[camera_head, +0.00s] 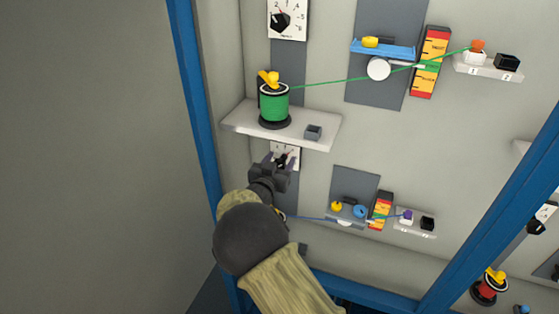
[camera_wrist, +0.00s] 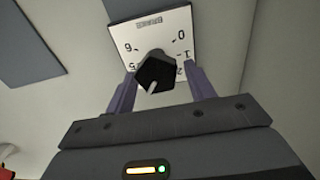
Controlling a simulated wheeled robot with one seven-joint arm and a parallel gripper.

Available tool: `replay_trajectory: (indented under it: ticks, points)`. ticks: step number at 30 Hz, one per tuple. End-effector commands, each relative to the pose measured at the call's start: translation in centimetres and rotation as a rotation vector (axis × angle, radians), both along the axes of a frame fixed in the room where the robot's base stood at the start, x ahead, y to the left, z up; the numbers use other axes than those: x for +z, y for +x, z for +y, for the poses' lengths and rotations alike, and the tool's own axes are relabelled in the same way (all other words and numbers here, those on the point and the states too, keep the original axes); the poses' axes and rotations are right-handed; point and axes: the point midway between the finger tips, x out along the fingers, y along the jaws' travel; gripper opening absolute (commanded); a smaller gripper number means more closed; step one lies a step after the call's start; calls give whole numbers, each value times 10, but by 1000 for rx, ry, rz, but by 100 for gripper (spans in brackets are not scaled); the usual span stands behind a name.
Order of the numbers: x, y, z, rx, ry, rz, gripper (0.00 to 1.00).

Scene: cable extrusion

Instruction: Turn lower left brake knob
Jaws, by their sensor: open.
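The lower left brake knob (camera_wrist: 157,73) is black with a pale pointer line and sits on a white dial plate (camera_wrist: 178,27) with numbers and the word BRAKE, upside down in the wrist view. My gripper (camera_wrist: 161,86) is open, with one finger on each side of the knob and gaps visible beside it. How far the fingers reach along the knob is hard to tell. In the head view my gripper (camera_head: 279,160) is in front of the dial plate (camera_head: 291,151), below the shelf, and mostly hides the knob.
A blue post (camera_head: 195,90) stands to the left. A lower unit with a red-yellow gauge (camera_head: 381,210) is to the right.

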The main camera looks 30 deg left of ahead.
Motion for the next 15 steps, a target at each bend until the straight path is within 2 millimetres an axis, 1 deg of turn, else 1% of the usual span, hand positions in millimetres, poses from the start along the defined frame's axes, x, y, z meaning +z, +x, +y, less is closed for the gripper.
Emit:
replay_trajectory:
  ticks: [2, 3, 8, 9, 15]
  points:
    - [0, 0, 0, 0, 0, 0, 54]
    - [0, 0, 0, 0, 0, 0, 50]
    - [0, 0, 0, 0, 0, 0, 19]
    - [0, 0, 0, 0, 0, 0, 11]
    - [-1, 0, 0, -1, 6, 1, 11]
